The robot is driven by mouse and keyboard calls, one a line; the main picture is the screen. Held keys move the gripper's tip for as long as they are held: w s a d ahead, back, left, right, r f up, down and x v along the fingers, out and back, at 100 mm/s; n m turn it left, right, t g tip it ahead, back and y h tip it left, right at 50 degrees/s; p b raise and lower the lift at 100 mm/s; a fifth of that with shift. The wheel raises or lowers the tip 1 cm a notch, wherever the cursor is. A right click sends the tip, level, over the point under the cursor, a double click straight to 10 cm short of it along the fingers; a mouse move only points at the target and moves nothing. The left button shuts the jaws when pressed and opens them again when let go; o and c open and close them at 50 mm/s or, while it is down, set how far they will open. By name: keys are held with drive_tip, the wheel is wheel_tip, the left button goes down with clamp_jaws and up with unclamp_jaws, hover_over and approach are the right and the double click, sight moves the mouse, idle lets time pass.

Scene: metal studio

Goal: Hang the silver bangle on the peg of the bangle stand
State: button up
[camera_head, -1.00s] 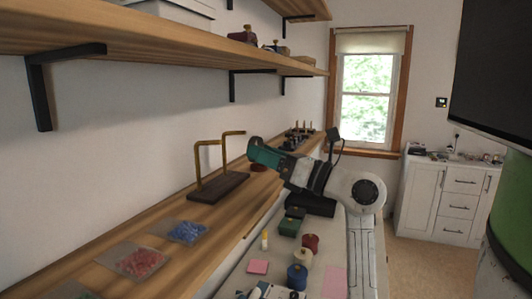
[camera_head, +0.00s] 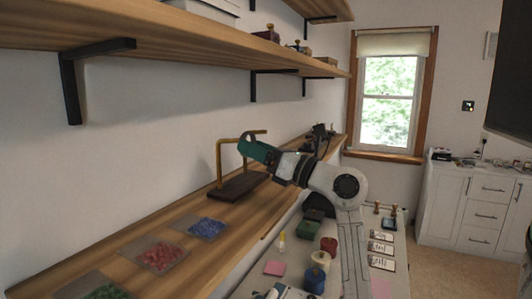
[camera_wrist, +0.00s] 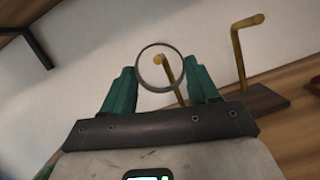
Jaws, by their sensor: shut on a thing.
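The silver bangle (camera_wrist: 138,66) is a thin ring standing upright between the teal fingertips of my gripper (camera_wrist: 161,80) in the wrist view. My gripper is shut on it. The bangle stand has a dark base (camera_head: 239,187) and two bent brass pegs. In the wrist view one peg (camera_wrist: 170,78) shows through the ring's outline; I cannot tell whether the ring is around it or in front of it. The other peg (camera_wrist: 238,62) stands clear to the right.
The stand is on a long wooden shelf (camera_head: 115,258) along the wall. Trays of red beads (camera_head: 160,256) and blue beads (camera_head: 207,228) lie nearer on it. Another shelf (camera_head: 200,45) with black brackets hangs above. Spools (camera_head: 315,280) and small items cover the bench at right.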

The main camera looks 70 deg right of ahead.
drive_tip(key=shift+w+d+f+b, duration=0.1)
drive_tip(key=shift+w+f+b, duration=0.15)
drive_tip(key=shift+w, duration=0.75)
drive_tip(key=shift+w+f+b, duration=0.2)
drive_tip(key=shift+w+f, duration=0.05)
drive_tip(key=shift+w, duration=0.75)
drive_tip(key=o, duration=1.1)
drive_tip(key=shift+o, duration=0.2)
drive_tip(key=b+v, duration=0.2)
drive_tip(key=v, duration=0.8)
drive_tip(key=shift+f, duration=0.1)
drive_tip(key=shift+s, duration=0.4)
